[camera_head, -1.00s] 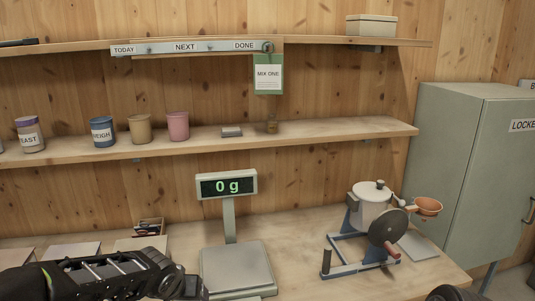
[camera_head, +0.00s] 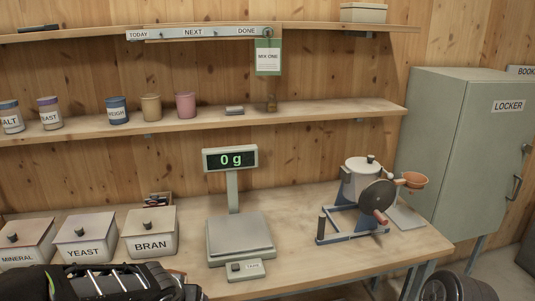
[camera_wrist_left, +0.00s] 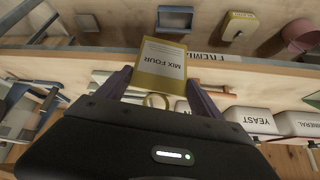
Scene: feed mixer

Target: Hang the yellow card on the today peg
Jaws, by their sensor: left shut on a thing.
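The yellow card (camera_wrist_left: 160,68), printed MIX FOUR, shows in the left wrist view between the fingers of my left gripper (camera_wrist_left: 160,88), which is shut on it. A ring (camera_wrist_left: 157,101) shows at the card's near edge. In the head view only my left arm shows at the bottom left; the fingers and card are not visible there. The TODAY label (camera_head: 138,36) is at the left end of the grey peg rail (camera_head: 215,32) on the upper shelf edge. My right gripper is not in view.
A green MIX ONE card (camera_head: 268,58) hangs under DONE. Jars, including a pink cup (camera_head: 186,105), stand on the lower shelf (camera_head: 330,111). The bench holds lidded bins (camera_head: 150,235), a scale (camera_head: 240,237) reading 0 g and a mill (camera_head: 362,185). A locker (camera_head: 455,150) stands right.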

